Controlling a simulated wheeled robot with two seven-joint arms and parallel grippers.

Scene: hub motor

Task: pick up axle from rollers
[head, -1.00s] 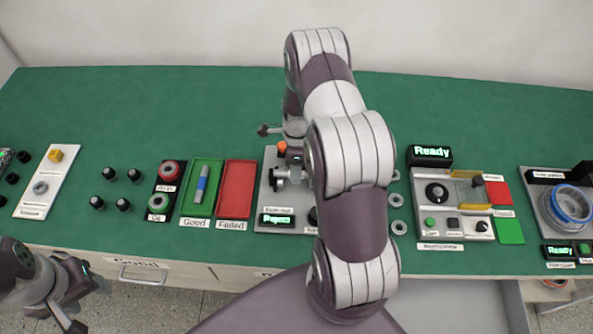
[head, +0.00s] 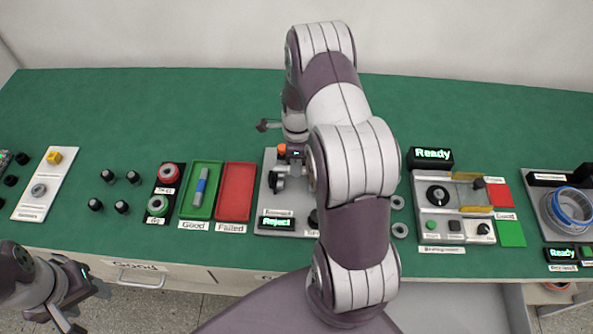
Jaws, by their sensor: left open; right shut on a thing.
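The roller station is a grey plate (head: 267,203) at the middle of the bench, with a small lit display (head: 276,222) that reads "Reject". My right gripper (head: 292,158) is over this plate, pointing down beside an orange part (head: 282,149). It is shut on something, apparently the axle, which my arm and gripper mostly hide. I cannot tell whether the axle touches the rollers. My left gripper (head: 82,300) is open and empty in front of the bench at the lower left.
A green tray (head: 191,211) labelled "Good" holds a blue and grey rod (head: 201,186). An empty red tray (head: 236,190) labelled "Failed" stands between it and the station. Several black knobs (head: 108,176) are at left. The back of the green bench (head: 150,110) is clear.

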